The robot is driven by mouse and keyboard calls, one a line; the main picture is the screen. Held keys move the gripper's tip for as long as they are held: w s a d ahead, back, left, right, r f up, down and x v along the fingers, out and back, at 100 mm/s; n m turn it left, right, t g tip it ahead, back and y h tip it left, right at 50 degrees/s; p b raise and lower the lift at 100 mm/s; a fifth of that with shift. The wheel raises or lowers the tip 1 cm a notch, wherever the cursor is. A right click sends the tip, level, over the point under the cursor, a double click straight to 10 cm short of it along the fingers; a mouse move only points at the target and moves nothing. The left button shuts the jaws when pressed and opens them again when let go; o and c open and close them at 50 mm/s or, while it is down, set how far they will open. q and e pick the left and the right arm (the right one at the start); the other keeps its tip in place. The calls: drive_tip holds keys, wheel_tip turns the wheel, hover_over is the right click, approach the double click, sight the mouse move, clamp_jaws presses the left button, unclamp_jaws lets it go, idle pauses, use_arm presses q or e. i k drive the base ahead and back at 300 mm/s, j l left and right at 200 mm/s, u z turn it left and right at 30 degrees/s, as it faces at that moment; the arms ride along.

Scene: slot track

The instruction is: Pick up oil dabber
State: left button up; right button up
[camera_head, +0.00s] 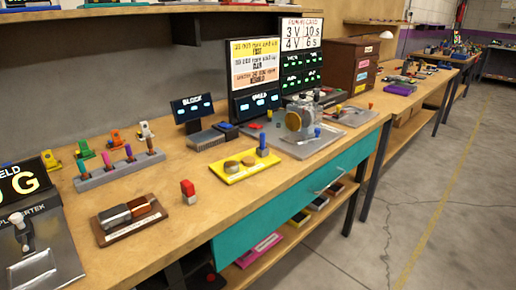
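No label marks the oil dabber, and I cannot tell for sure which object it is. A yellow tray (222,175) on the bench holds two round brass-coloured discs (231,167) and an upright blue-topped piece (263,146). A small red-topped block (188,192) stands alone on the wood to the left of the tray. A grey rack (97,181) farther left holds several upright coloured handles (129,153). Neither of my grippers is in view.
A brown board (103,237) with dark and brown blocks lies near the front edge. A metal machine (300,122) stands on a grey plate right of the yellow tray. Display signs (254,64) stand behind. Bare wood (215,220) lies along the front, above a teal drawer (270,215).

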sight(262, 147)
drive_tip(key=i+l+u, duration=0.15)
drive_tip(key=l, duration=0.2)
drive_tip(key=i+l+u, duration=0.15)
drive_tip(key=l, duration=0.25)
drive_tip(key=i+l+u, duration=0.2)
drive_tip(key=l, duration=0.2)
drive_tip(key=l+u, duration=0.15)
drive_tip(key=l, duration=0.25)
